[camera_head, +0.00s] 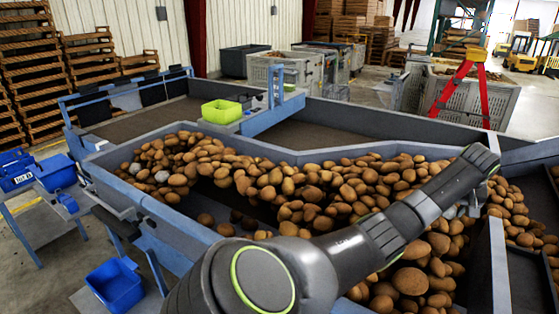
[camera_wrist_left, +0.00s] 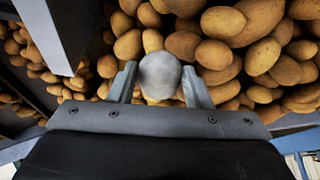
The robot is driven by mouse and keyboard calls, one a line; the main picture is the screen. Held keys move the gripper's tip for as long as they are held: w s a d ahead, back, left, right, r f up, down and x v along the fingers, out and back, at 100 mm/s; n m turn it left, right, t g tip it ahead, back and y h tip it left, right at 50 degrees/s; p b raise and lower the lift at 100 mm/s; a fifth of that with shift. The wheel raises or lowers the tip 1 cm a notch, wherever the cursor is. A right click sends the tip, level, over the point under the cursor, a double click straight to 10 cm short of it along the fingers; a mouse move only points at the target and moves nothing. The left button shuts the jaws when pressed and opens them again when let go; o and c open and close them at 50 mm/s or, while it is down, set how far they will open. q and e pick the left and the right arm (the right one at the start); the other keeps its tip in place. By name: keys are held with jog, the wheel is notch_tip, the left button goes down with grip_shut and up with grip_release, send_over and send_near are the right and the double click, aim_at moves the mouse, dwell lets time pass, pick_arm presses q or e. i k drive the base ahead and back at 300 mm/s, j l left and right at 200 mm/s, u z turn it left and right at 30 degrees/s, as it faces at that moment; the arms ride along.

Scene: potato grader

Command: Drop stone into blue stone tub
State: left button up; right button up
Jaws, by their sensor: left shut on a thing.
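My left gripper (camera_wrist_left: 159,74) is shut on a round grey stone (camera_wrist_left: 160,72), which sits between its two fingers in the left wrist view. Brown potatoes (camera_wrist_left: 232,22) lie behind and around the stone; I cannot tell whether it touches them. In the head view my left arm reaches to the right over the grader, and the gripper (camera_head: 455,209) is partly hidden behind the forearm. Blue tubs stand at the left: one low down (camera_head: 116,286), one on a stand (camera_head: 55,172) and one at the left edge (camera_head: 15,171). I cannot tell which is the stone tub. My right gripper is not in view.
The grader's grey walls (camera_head: 330,155) enclose heaps of potatoes, with a divider (camera_head: 489,265) at the right. More grey stones (camera_head: 162,176) lie among potatoes at the left. A green tub (camera_head: 222,111) sits on the far edge. A red stand (camera_head: 470,75) is behind.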

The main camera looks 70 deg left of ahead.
aim_at(123, 283)
jog(key=u, duration=3.6)
jog(key=k+l, duration=0.05)
